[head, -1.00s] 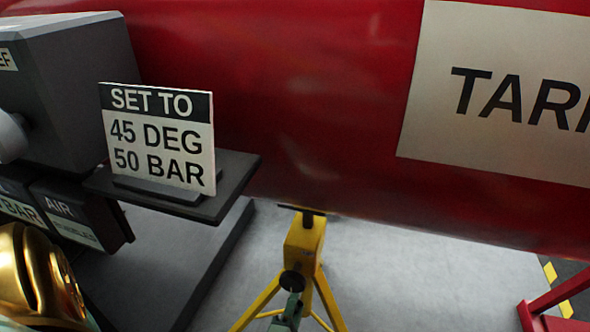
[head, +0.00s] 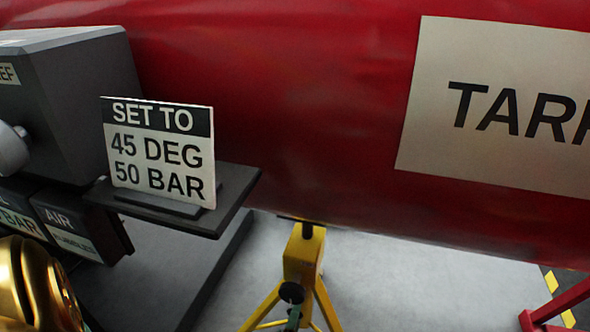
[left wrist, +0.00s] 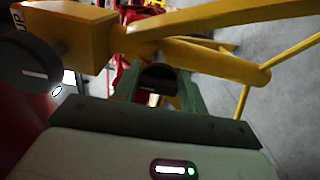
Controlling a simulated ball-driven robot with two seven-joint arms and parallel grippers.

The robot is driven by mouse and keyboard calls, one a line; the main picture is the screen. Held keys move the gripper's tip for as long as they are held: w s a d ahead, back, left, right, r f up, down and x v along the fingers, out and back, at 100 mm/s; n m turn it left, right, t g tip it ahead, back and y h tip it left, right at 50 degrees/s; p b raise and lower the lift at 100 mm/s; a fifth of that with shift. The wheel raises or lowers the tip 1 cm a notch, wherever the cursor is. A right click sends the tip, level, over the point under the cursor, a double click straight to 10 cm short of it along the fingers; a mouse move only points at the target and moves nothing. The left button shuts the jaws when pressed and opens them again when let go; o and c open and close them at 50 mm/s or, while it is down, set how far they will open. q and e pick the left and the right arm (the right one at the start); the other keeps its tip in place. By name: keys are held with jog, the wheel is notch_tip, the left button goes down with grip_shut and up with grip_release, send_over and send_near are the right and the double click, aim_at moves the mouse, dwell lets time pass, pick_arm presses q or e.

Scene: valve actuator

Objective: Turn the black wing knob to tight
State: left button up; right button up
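A dark round part (head: 291,292) shows on the front of the yellow stand (head: 303,258) under the red vessel in the head view. I cannot make out wings on it, so I cannot tell whether it is the wing knob. My green left gripper (head: 293,320) is just below this part, cut by the bottom edge. In the left wrist view my left gripper (left wrist: 158,88) points at the yellow stand (left wrist: 88,35). A dark disc (left wrist: 35,72) with a pale line is at the left there, beside the letters "UP". My right gripper is not in view.
The red vessel (head: 280,120) fills the background. A "SET TO 45 DEG 50 BAR" sign (head: 160,155) stands on a dark shelf (head: 235,192) beside a grey housing (head: 80,100). A brass-coloured part (head: 40,285) is at lower left. Pale floor (head: 400,275) is open right of the stand.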

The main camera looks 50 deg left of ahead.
pick_arm(q)
jog(key=o, duration=0.3)
jog(key=shift+s+d, duration=0.15)
jog(key=shift+s, duration=0.05)
jog(key=p+v, duration=0.3)
jog(key=v, duration=1.3)
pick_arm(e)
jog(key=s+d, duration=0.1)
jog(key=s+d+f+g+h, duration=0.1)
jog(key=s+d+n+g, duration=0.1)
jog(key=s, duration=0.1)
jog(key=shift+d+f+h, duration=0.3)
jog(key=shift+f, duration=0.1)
pick_arm(q)
jog(key=shift+f, duration=0.1)
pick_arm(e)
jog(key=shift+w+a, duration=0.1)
